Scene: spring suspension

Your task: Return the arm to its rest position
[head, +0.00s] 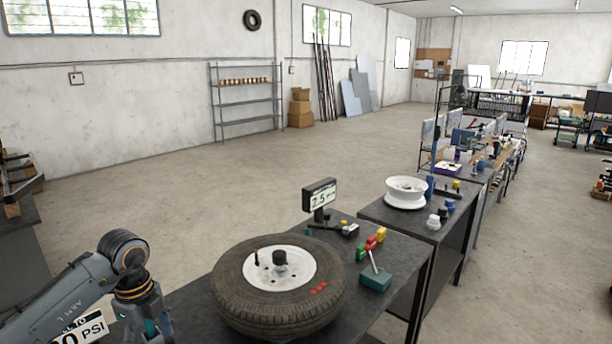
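My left arm (70,292) comes in from the lower left, bent at a grey wrist joint. My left gripper (148,330) points down at the bottom edge of the head view. Its fingertips are cut off or too dark to make out, so its opening does not show. It is left of a tire on a white wheel (232,290), which lies flat on a dark table (395,258); the two are apart. My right arm and gripper are not in view.
A "PSI" sign (92,328) is partly hidden behind my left arm. A display reading 2.5 (320,195), a green block with a lever (376,281) and small colored parts stand beyond the tire. A bare white rim (405,190) lies on the farther table. The floor (180,190) behind is clear.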

